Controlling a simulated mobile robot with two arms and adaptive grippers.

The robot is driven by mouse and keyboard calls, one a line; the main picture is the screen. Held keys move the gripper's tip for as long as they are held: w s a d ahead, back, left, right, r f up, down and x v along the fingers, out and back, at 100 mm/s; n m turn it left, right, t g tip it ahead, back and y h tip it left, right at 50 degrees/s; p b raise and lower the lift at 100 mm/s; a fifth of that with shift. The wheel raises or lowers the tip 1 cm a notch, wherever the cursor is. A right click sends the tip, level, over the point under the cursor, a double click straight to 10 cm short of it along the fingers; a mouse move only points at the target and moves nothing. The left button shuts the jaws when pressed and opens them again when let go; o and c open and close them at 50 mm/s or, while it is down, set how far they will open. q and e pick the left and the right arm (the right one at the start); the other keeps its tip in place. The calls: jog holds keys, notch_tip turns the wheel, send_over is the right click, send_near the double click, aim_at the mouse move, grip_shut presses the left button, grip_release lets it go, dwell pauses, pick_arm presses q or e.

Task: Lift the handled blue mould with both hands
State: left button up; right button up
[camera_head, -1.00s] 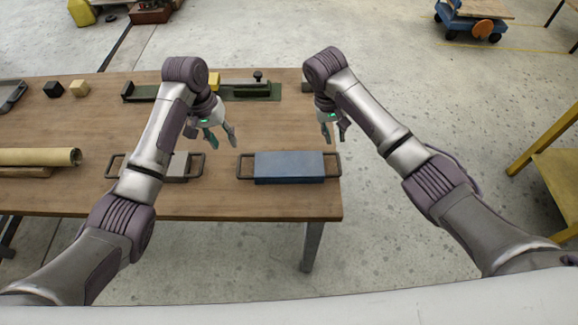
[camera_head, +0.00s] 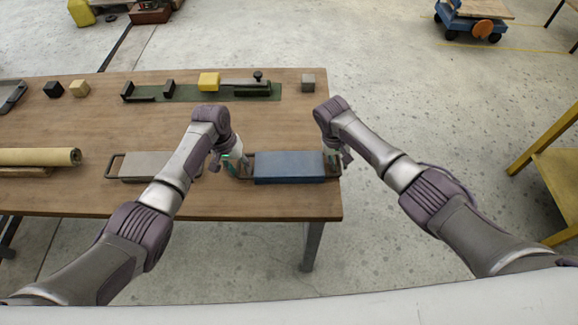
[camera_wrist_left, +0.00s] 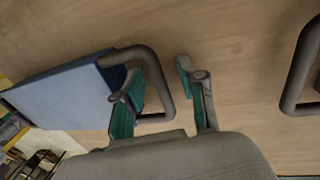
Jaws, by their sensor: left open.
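The blue mould (camera_head: 290,167) lies flat near the front right of the table, with a dark loop handle at each end. In the left wrist view the blue mould (camera_wrist_left: 62,90) is at left. My left gripper (camera_head: 231,164) is open at its left handle (camera_wrist_left: 153,72). The left gripper's fingers (camera_wrist_left: 160,88) stand on either side of the handle's outer bar, one inside the loop. My right gripper (camera_head: 340,159) is at the right handle (camera_head: 333,172) and partly covers it. Whether its fingers are closed is too small to tell.
A grey handled mould (camera_head: 152,165) lies just left on the wooden table (camera_head: 270,204). A rolled sheet (camera_head: 40,157) is at far left. A green fixture (camera_head: 190,93) with a yellow block (camera_head: 209,81) stands at the back.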

pick_arm(q)
jog(key=c, duration=0.5)
pick_arm(e)
jog(key=c, duration=0.4)
pick_arm(q)
grip_shut()
pick_arm(e)
grip_shut()
